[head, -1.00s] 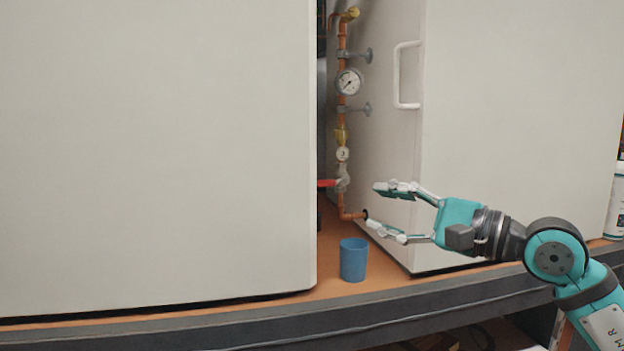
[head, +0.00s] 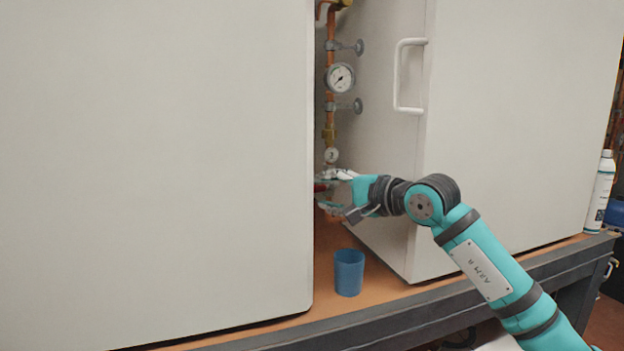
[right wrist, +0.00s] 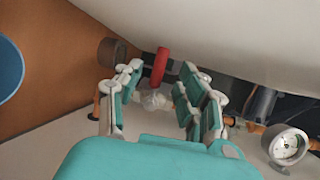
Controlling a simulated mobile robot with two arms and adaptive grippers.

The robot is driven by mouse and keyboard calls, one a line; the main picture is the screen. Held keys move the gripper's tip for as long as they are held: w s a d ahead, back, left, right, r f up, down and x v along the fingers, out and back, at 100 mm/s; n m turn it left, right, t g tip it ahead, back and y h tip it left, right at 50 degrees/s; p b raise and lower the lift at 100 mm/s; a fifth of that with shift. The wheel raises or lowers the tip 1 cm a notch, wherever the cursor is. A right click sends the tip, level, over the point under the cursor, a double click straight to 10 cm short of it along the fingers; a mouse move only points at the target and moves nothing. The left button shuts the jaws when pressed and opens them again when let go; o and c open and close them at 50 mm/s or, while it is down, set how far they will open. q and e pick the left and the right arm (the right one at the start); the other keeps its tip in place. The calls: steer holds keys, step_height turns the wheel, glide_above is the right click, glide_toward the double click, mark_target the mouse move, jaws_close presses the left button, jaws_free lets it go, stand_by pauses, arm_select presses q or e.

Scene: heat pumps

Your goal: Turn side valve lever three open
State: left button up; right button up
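The red valve lever (head: 319,187) shows in the gap between the two white cabinets, at the foot of a copper pipe, partly hidden by my right gripper. A small round white tag (head: 331,155) sits just above the valve; its number is too small to be sure of. My right gripper (head: 327,192) is at the lever with its fingers apart. In the right wrist view the red lever (right wrist: 160,66) points up between the open fingertips (right wrist: 160,88), with the pale valve body (right wrist: 153,99) behind. I see no clear contact. My left gripper is out of view.
A blue cup (head: 349,272) stands on the orange shelf below my right gripper. A pressure gauge (head: 340,77) is higher on the pipe. The left cabinet (head: 200,160) and right cabinet (head: 510,120), with its white handle (head: 398,75), leave a narrow gap.

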mark_target(320, 187)
steer(key=p+x, duration=0.1)
steer(key=x, duration=0.3)
steer(key=shift+w+a+p, duration=0.2)
steer(key=shift+w+p, duration=0.1)
steer(key=c, duration=0.6)
jaws_close()
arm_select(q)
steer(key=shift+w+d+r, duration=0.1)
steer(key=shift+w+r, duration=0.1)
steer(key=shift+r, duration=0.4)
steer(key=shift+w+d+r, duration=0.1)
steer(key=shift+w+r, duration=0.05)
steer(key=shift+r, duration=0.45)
arm_select(e)
steer(key=shift+f, duration=0.1)
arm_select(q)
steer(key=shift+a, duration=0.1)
